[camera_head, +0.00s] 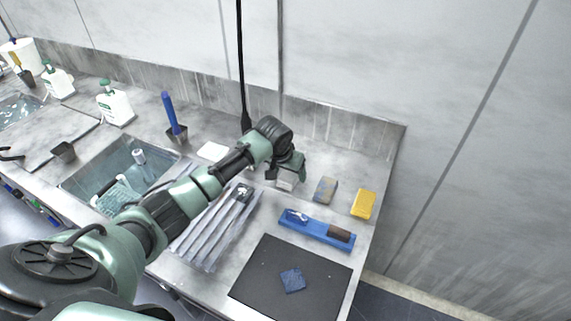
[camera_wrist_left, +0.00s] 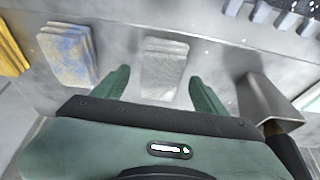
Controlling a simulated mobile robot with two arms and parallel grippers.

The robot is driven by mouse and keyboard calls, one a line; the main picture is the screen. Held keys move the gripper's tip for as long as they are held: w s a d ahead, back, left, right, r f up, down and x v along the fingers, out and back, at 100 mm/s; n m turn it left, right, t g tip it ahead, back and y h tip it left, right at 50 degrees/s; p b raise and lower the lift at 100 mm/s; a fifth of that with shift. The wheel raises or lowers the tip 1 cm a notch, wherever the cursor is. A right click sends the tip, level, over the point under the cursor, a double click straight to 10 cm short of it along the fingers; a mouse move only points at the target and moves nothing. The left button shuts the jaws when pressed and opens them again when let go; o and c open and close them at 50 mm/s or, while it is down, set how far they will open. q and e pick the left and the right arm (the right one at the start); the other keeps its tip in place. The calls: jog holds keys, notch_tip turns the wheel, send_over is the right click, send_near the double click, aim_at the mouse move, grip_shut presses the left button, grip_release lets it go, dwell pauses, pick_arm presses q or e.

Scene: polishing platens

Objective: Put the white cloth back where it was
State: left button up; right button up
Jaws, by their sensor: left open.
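A folded, pale grey-white cloth (camera_wrist_left: 163,68) lies on the steel counter in the left wrist view. I take it to be the white cloth. My left gripper (camera_wrist_left: 158,88) is open, with one green finger on each side of the cloth's near end. Visible gaps separate the fingers from the cloth; the height between them is unclear. In the head view my left gripper (camera_head: 288,180) is over the back of the counter and largely hides the cloth. A flat white piece (camera_head: 212,151) lies farther left. My right gripper is out of view.
A blue-and-tan stack (camera_head: 325,189) and a yellow stack (camera_head: 363,204) stand right of the gripper. A blue tray (camera_head: 305,230) and a black mat (camera_head: 262,270) with a dark blue piece (camera_head: 292,280) lie nearer. A metal holder (camera_wrist_left: 268,100) stands close to one finger.

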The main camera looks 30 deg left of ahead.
pick_arm(q)
jog(key=v, duration=1)
jog(key=shift+s+r+b, duration=0.2)
jog(key=shift+r+b, duration=0.1)
jog(key=shift+b, duration=0.15)
